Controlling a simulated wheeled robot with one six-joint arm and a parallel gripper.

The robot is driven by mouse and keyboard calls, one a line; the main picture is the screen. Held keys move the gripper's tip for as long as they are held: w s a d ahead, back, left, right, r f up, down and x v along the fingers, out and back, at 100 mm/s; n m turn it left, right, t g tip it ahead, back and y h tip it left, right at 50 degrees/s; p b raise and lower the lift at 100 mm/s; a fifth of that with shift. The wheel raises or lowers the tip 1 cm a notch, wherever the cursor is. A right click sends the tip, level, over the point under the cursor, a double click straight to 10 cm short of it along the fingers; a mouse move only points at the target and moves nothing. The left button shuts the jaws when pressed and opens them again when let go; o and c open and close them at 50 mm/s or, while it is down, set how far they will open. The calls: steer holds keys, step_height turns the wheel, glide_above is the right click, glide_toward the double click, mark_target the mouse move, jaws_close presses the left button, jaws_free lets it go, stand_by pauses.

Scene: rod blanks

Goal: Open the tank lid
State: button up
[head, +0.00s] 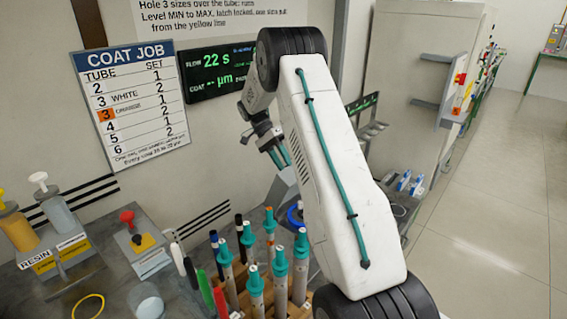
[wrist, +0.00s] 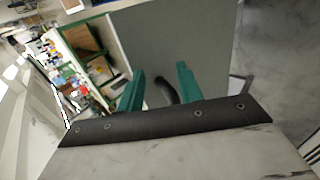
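My gripper (head: 278,153) reaches past the rod rack toward the wall side in the head view, with its teal fingers pointing down and to the right. In the wrist view, the two teal fingers (wrist: 160,88) stand apart. A dark curved piece, like a handle (wrist: 166,92), shows between them against a large flat grey panel (wrist: 190,38). I cannot tell whether the fingers touch it. Whether this panel is the tank lid is not clear. In the head view, my arm hides much of the area beyond the rack, and I cannot make out the tank there.
Several teal-topped rods (head: 279,262) stand upright in a wooden rack close below my arm. A resin station (head: 45,235) and a red-knobbed box (head: 137,243) are at the left. A coat job board (head: 130,100) hangs on the wall. Open floor (head: 490,220) lies to the right.

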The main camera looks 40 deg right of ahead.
steer(key=shift+s+a, duration=0.3)
steer(key=shift+s, duration=0.45)
